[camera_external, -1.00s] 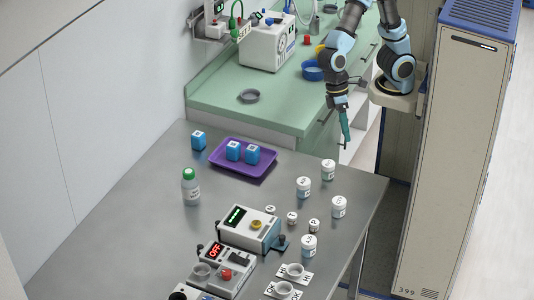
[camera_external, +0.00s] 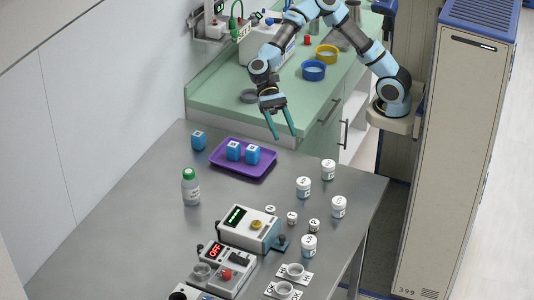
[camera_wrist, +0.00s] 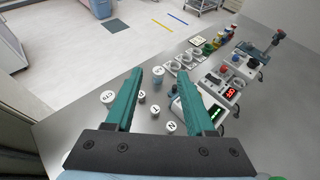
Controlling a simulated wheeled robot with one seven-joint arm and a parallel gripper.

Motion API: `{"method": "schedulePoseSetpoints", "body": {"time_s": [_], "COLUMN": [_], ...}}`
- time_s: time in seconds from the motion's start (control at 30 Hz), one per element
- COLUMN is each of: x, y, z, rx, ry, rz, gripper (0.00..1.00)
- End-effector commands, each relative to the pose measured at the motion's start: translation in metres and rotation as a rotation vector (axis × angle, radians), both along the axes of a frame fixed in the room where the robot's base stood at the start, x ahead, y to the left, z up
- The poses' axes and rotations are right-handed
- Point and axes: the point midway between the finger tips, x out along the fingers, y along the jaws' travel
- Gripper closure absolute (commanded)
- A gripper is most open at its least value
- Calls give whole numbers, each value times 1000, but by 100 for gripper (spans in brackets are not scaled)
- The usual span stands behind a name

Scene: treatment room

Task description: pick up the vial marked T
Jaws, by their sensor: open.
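Three small white-lidded vials stand in a row on the grey table. The middle vial (camera_external: 292,217) appears to be the one marked T; its lid (camera_wrist: 155,109) shows between my fingers in the wrist view, with the letter small and hard to read. The other two small vials stand on either side, one nearer the metering device (camera_external: 270,210) and one farther from it (camera_external: 314,225). My gripper (camera_external: 286,137) is open and empty, pointing down above the table's far edge, well short of the vials. In the wrist view, its teal fingers (camera_wrist: 161,75) are spread.
Larger white jars (camera_external: 303,187) stand right of and behind the vials, with another jar (camera_external: 309,245) in front. A device with a green display (camera_external: 239,231) is close on the left. A purple tray (camera_external: 263,172) with blue cubes and a green-capped bottle (camera_external: 190,187) are farther left.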

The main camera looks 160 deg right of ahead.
Motion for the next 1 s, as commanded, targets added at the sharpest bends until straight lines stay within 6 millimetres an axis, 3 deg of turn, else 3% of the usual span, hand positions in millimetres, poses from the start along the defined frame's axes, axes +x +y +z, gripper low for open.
{"method": "schedulePoseSetpoints", "body": {"time_s": [0.27,0.5,0.7,1.0], "x": [0,0,1,29], "y": [2,2,3,30], "z": [-98,-196,-229,-246], "rx": [8,5,-2,-3], "ry": [2,2,1,0], "rz": [2,1,3,4], "gripper": [45,45,45,45]}}
